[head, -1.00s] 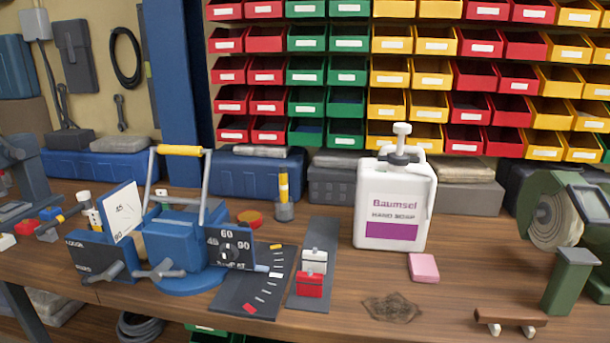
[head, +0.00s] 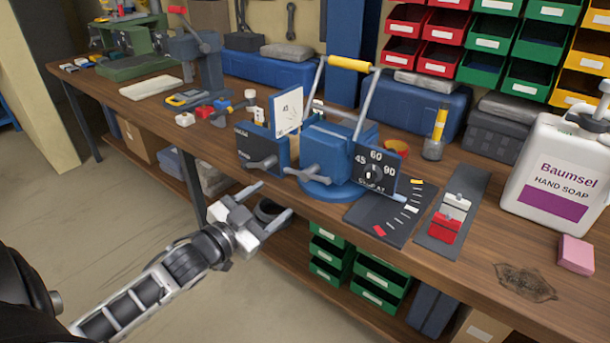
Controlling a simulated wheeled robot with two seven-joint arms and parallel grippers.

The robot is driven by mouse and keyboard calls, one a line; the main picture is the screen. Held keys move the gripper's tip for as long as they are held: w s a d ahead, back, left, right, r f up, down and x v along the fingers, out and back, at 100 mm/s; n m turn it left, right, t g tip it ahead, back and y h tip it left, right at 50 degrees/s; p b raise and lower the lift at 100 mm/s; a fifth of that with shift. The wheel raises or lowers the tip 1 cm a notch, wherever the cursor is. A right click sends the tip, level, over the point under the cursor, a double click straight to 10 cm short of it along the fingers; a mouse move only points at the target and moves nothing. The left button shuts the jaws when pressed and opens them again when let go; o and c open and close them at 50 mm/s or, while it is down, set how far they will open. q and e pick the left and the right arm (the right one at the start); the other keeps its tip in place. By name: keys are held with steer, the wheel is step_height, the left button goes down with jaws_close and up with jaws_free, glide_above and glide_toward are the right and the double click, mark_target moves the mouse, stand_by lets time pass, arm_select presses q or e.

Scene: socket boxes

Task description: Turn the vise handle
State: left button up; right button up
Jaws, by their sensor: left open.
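A blue-grey vise-like tool (head: 205,62) stands on the bench left of centre, with a red-tipped lever (head: 190,22) at its top. A blue machine (head: 330,155) stands on the bench near the centre, with a raised yellow crossbar handle (head: 349,64), grey T-shaped knobs (head: 305,173) at its front and an angle dial. I cannot tell for certain which of the two is the vise. My left gripper (head: 272,202) is open and empty, in front of the bench's front edge and apart from both. My right gripper is not in view.
Small coloured blocks (head: 205,110) and a yellow-grey meter lie between the two tools. A marked plate (head: 385,222), a switch strip (head: 458,205) and a white soap bottle (head: 550,175) stand to the right. Green bins (head: 375,280) sit under the bench. The floor at left is clear.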

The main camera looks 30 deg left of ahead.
mark_target(304, 178)
arm_select(q)
steer(key=w, duration=0.8)
steer(key=w+d, duration=0.1)
steer(key=w, duration=0.3)
steer(key=shift+w, duration=0.15)
steer(key=shift+f, duration=0.1)
steer(key=c, duration=1.4)
